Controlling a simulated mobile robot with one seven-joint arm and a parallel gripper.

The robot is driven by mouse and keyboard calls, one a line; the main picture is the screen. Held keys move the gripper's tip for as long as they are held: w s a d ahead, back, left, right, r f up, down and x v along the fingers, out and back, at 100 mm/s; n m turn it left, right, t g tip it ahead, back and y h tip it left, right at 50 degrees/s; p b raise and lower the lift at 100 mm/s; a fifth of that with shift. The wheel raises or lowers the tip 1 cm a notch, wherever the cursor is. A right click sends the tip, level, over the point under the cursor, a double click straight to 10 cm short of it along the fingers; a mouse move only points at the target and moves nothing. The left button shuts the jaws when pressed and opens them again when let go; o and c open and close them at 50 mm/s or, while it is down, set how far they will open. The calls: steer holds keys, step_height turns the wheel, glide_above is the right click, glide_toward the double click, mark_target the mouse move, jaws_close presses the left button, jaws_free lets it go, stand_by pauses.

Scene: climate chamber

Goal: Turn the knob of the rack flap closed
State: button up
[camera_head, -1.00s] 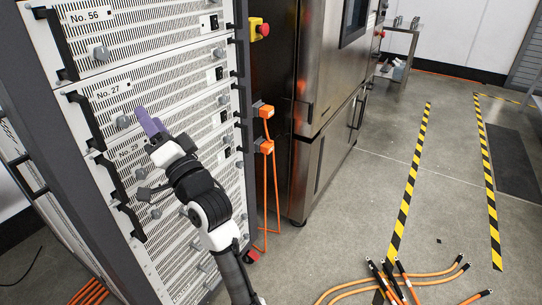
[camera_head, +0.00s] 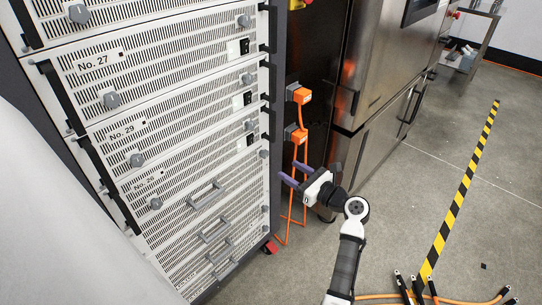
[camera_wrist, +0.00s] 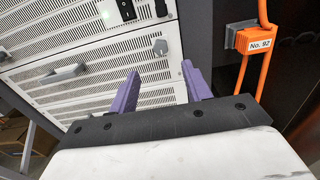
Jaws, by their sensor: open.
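The rack (camera_head: 170,130) has stacked vented flaps, labelled No. 27, No. 29 and a lower one, on the left of the head view. Grey knobs sit at the flaps' left and right ends, such as the No. 27 left knob (camera_head: 112,100) and the No. 29 left knob (camera_head: 136,160). Which flap the task means I cannot tell. My gripper (camera_head: 285,172) is open and empty, just right of the rack's lower right edge, its purple fingers pointing left. In the wrist view the fingers (camera_wrist: 158,90) are apart, with a rack knob (camera_wrist: 160,46) beyond them.
Orange connectors (camera_head: 299,95) with hanging orange cables are beside the rack, close to my gripper. A steel chamber (camera_head: 380,90) stands behind. Orange cables (camera_head: 430,295) lie on the floor at the lower right.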

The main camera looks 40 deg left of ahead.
mark_target(266, 155)
steer(key=a, duration=1)
steer(key=shift+w, duration=0.4)
steer(key=c, duration=1)
